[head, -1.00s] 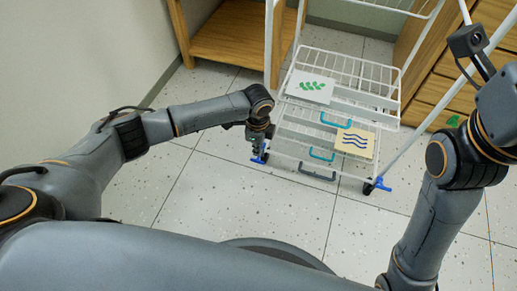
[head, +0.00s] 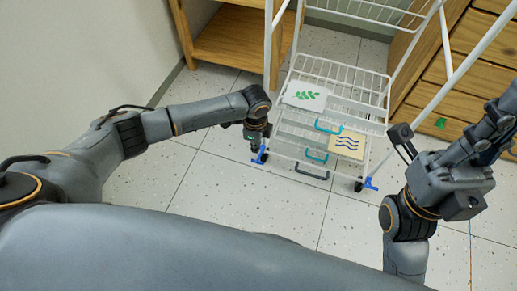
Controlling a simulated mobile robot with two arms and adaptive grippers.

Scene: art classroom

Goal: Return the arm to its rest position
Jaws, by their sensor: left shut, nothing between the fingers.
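My left arm (head: 195,114) reaches from the left toward the middle. Its gripper (head: 256,148) points down at the front left corner of the white wire cart (head: 345,73), shut and empty. I cannot tell whether it touches the cart. My right arm (head: 408,218) rises at the right, bent, with its end section (head: 490,132) pointing up and right near the picture's edge. Its fingers cannot be made out clearly.
The cart holds a green-leaf card (head: 304,96) and a yellow wavy-line card (head: 346,144), with several coloured handles below. Wooden drawers (head: 465,75) stand at the right, a wooden shelf (head: 232,45) behind. The tiled floor (head: 215,200) in front is clear.

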